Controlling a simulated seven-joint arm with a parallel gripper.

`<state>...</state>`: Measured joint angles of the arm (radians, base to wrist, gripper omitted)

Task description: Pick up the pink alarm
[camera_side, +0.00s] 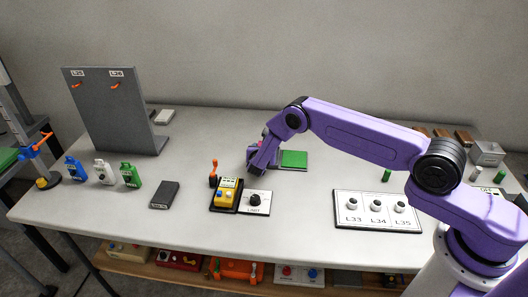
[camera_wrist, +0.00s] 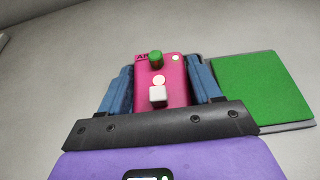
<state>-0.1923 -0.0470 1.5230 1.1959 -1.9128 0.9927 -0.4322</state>
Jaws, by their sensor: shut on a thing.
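The pink alarm (camera_wrist: 175,92) is a pink box with a green knob, a pale round button and a white block on its face. My gripper (camera_wrist: 164,90) is shut on it, with one blue finger along each side in the wrist view. In the side view my gripper (camera_side: 262,157) is at the middle of the table, left of the green pad, and mostly hides the alarm. I cannot tell whether the alarm touches the table.
A green pad on a grey base (camera_side: 293,160) lies right beside my gripper. A yellow box (camera_side: 228,193) and a LIGHT knob panel (camera_side: 256,202) stand in front. A grey board with hooks (camera_side: 113,112) stands at back left.

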